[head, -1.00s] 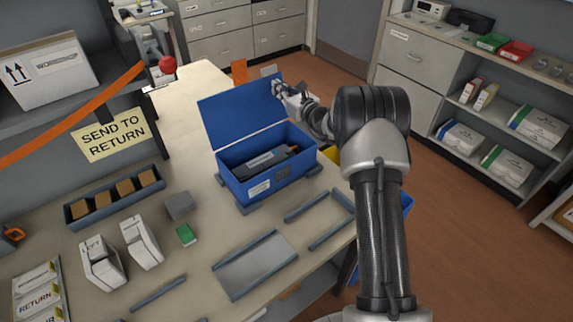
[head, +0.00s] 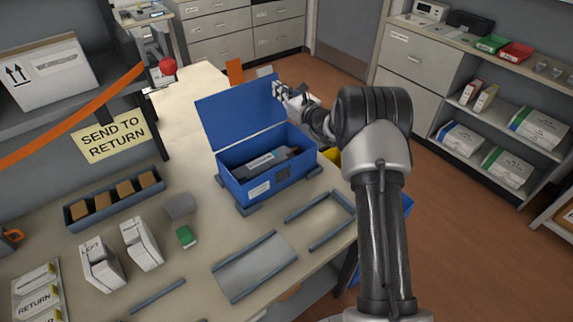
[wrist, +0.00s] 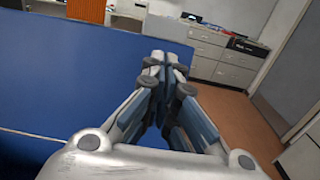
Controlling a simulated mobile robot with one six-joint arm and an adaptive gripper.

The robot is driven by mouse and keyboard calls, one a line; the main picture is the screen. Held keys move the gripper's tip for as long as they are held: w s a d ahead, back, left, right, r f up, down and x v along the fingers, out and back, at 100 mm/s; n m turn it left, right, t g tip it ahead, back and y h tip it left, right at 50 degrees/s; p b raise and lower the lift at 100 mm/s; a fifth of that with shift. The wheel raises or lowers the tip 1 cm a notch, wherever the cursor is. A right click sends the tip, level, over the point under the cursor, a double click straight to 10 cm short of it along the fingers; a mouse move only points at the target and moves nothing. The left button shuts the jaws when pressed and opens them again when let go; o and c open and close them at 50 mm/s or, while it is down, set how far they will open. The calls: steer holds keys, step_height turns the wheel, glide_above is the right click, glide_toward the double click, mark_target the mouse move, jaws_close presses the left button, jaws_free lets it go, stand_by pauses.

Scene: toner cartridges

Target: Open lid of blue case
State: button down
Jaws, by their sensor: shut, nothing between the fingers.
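The blue case (head: 238,188) stands on the worktable with its lid (head: 240,114) raised, leaning slightly back from upright. A dark grey toner cartridge (head: 268,162) lies inside the case. My gripper (head: 277,88) is at the upper right corner of the lid. In the wrist view my gripper (wrist: 166,62) is shut with its fingertips together and nothing held. The blue lid (wrist: 70,80) fills the left of that view, close beside the fingers. I cannot tell whether the fingers touch it.
Grey rails and a tray (head: 255,265) lie in front of the case. White cartons (head: 142,243), a green block (head: 186,237) and a long bin (head: 115,195) are to the left. A shelf unit (head: 500,110) stands at the right.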

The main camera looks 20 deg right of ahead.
steer(key=v, duration=0.9)
steer(key=shift+s+b, duration=0.2)
steer(key=shift+b, duration=0.1)
steer(key=shift+r, duration=0.1)
stand_by(0.4)
steer(key=s+a+r+n+g+y, duration=0.45)
steer(key=a+r+n, duration=0.25)
steer(key=a, duration=0.4)
steer(key=s+a+r+n+g, duration=0.25)
steer(key=s+a+n, duration=0.25)
steer(key=s, duration=0.3)
steer(key=s+a+r+n+g, duration=0.1)
steer(key=s+a+n+g, duration=0.3)
steer(key=s, duration=0.3)
steer(key=s+a+f+n+g+h, duration=0.2)
steer(key=s+n+h, duration=0.5)
steer(key=s, duration=1.1)
steer(key=s+d+f+n+h, duration=0.2)
steer(key=s+d+n+h, duration=0.1)
steer(key=s+d+n, duration=0.6)
steer(key=shift+s+d+t+h, duration=0.25)
steer(key=shift+d+t+h, duration=0.1)
steer(key=shift+d, duration=0.3)
